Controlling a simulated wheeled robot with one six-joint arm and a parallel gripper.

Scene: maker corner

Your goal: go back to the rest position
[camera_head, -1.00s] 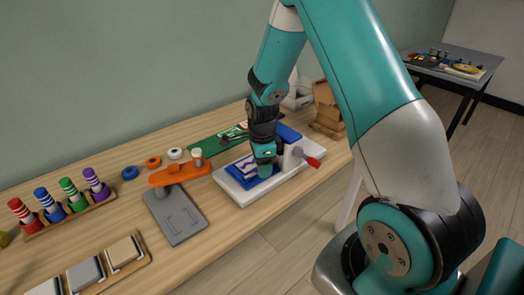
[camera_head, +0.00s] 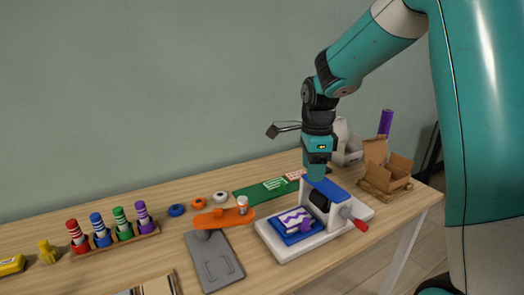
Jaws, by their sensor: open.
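My gripper (camera_head: 316,172) points down above the back of the white press-like device (camera_head: 283,252). It appears empty, and its fingertips are seen from the side, close to the device's blue upper part (camera_head: 327,188) in the picture. I cannot tell the exact gap between them. A blue plate with a purple-and-white zigzag piece (camera_head: 296,218) lies on the device's white base. The device has a red-ended handle (camera_head: 359,224) on its right.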

